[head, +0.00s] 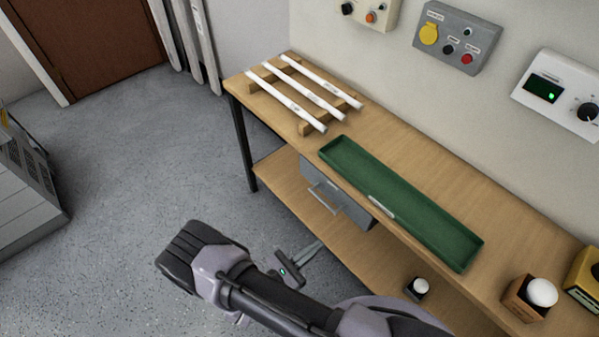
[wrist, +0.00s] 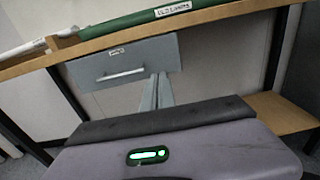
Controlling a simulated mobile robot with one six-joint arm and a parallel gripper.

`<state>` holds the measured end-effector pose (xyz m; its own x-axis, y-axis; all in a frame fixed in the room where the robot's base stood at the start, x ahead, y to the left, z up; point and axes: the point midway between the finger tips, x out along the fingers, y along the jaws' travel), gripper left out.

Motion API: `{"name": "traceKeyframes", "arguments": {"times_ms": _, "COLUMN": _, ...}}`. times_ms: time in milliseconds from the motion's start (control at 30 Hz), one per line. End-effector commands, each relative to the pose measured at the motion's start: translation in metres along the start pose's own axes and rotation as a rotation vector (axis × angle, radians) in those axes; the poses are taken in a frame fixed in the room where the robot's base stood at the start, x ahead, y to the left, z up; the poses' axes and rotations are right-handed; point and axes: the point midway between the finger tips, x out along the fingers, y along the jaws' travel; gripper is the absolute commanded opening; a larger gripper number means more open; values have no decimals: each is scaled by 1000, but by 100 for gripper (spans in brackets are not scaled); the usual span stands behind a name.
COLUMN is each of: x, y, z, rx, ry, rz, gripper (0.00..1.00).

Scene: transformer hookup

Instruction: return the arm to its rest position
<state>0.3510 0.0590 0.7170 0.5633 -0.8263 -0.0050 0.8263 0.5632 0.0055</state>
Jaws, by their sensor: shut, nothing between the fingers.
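My gripper (head: 314,246) is in front of the workbench, over the grey floor, below the bench top in the head view. Its fingers are together and hold nothing. In the wrist view the fingers (wrist: 156,92) point toward the grey drawer (wrist: 122,62) under the bench top. I cannot tell the gap between the fingertips and the drawer. My arm (head: 260,285) is bent and reaches in from the bottom of the head view.
The wooden bench (head: 400,150) carries white tubes (head: 290,98) on wooden blocks, a long green tray (head: 400,200) and a wooden box with a white knob (head: 530,297). Control boxes (head: 458,37) hang on the wall. A grey cabinet (head: 25,200) stands far left. Open floor lies between.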

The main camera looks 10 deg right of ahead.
Motion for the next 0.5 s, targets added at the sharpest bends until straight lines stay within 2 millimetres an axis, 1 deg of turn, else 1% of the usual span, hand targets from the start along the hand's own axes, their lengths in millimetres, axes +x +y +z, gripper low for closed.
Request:
{"name": "traceKeyframes", "arguments": {"times_ms": 67, "x": 4, "y": 6, "z": 25, "rx": 72, "ry": 38, "rz": -98, "gripper": 0}}
{"name": "traceKeyframes", "arguments": {"times_ms": 167, "x": 14, "y": 4, "z": 85, "rx": 254, "ry": 140, "rz": -354, "gripper": 0}}
{"name": "traceKeyframes", "arguments": {"times_ms": 200, "x": 18, "y": -2, "z": 112, "rx": 345, "ry": 192, "rz": -475, "gripper": 0}}
{"name": "traceKeyframes", "arguments": {"times_ms": 267, "x": 21, "y": -13, "z": 148, "rx": 489, "ry": 270, "rz": -651, "gripper": 0}}
{"name": "traceKeyframes", "arguments": {"times_ms": 300, "x": 21, "y": -23, "z": 171, "rx": 590, "ry": 323, "rz": -764, "gripper": 0}}
{"name": "traceKeyframes", "arguments": {"times_ms": 367, "x": 19, "y": -36, "z": 203, "rx": 750, "ry": 404, "rz": -927, "gripper": 0}}
{"name": "traceKeyframes", "arguments": {"times_ms": 400, "x": 16, "y": -46, "z": 222, "rx": 864, "ry": 459, "rz": -1030, "gripper": 0}}
{"name": "traceKeyframes", "arguments": {"times_ms": 467, "x": 10, "y": -58, "z": 250, "rx": 1043, "ry": 542, "rz": -1173, "gripper": 0}}
{"name": "traceKeyframes", "arguments": {"times_ms": 500, "x": 4, "y": -64, "z": 267, "rx": 1168, "ry": 598, "rz": -1263, "gripper": 0}}
